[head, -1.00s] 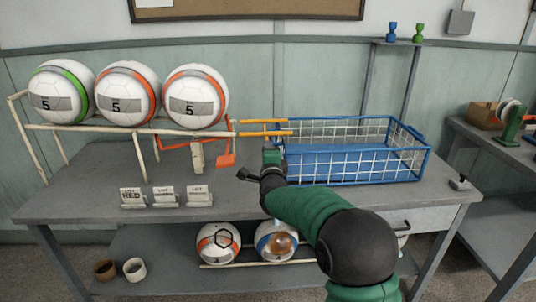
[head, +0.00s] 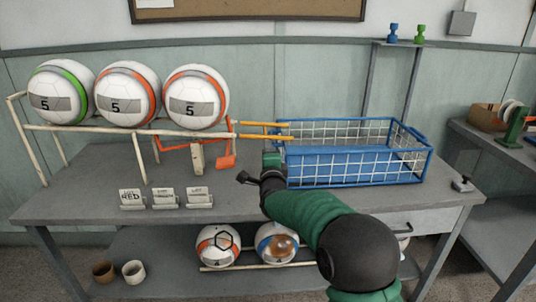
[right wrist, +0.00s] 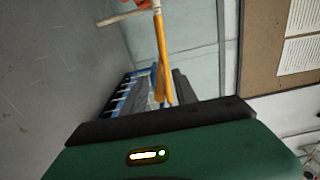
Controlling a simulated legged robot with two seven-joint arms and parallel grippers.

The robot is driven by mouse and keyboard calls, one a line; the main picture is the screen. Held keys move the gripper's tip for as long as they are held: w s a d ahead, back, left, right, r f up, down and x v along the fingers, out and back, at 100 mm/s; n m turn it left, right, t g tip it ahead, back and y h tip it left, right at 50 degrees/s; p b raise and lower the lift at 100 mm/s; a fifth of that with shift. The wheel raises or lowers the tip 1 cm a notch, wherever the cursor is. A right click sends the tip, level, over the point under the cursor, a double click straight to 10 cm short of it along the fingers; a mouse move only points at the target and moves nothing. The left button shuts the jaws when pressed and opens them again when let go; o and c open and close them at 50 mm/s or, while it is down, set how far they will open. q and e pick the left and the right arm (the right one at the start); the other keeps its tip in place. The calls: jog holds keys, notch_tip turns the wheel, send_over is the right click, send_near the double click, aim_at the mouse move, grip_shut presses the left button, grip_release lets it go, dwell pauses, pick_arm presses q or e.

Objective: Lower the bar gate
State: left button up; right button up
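The orange-red bar gate (head: 226,161) is at the right end of the ball rack, with a flat tab at its lower right end. Three white balls sit on the rack: one with a green band (head: 61,92), then two with orange bands (head: 127,93) (head: 196,97). My right gripper (head: 256,176) is right of and below the tab, apart from it, near the blue basket's left end. In the right wrist view its dark fingers (right wrist: 155,97) look spread with nothing held. The yellow rails (right wrist: 163,55) show beyond them. My left gripper is not in view.
The blue wire basket (head: 355,168) stands empty at the rails' right end. Several label cards (head: 165,198) stand at the table front. Two more balls (head: 217,244) (head: 276,243) lie on the lower shelf. The table left of my right gripper is mostly clear.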

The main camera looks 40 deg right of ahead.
jog(key=shift+s, duration=0.1)
jog(key=p+v, duration=0.3)
jog(key=v, duration=1.3)
jog(key=shift+s+a, duration=0.3)
jog(key=shift+f, duration=0.1)
